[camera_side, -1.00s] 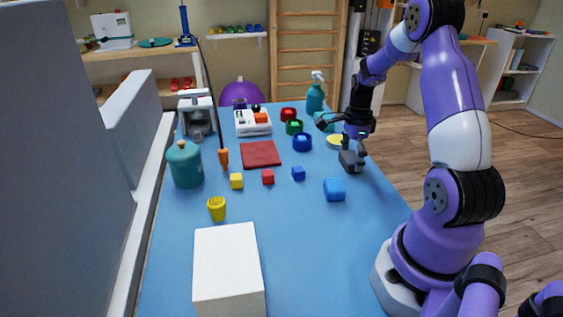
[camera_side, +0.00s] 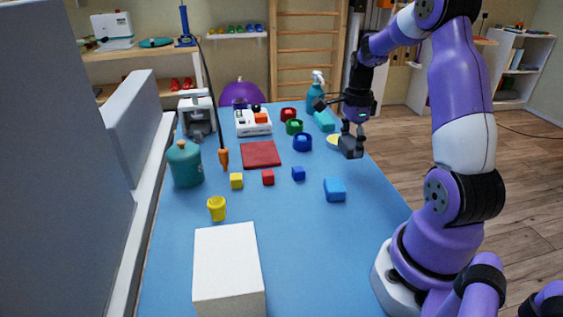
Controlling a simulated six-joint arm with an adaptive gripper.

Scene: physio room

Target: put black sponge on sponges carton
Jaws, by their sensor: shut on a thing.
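The black sponge (camera_side: 350,148) is a dark grey block near the right edge of the blue table. My gripper (camera_side: 352,134) points down and is shut on it from above. The sponge appears lifted a little off the table, though the exact gap is hard to judge. A plain white box (camera_side: 226,252) stands at the near end of the table, well away from my gripper. It may be the sponges carton, but no label shows and I cannot tell whether its top is open.
A blue block (camera_side: 334,190) lies in front of my gripper. A yellow piece (camera_side: 334,140) and teal block (camera_side: 324,121) lie near it. Small cubes, a red mat (camera_side: 261,154), coloured rings, a teal pot (camera_side: 185,165) and a yellow cup (camera_side: 216,208) occupy the middle and left.

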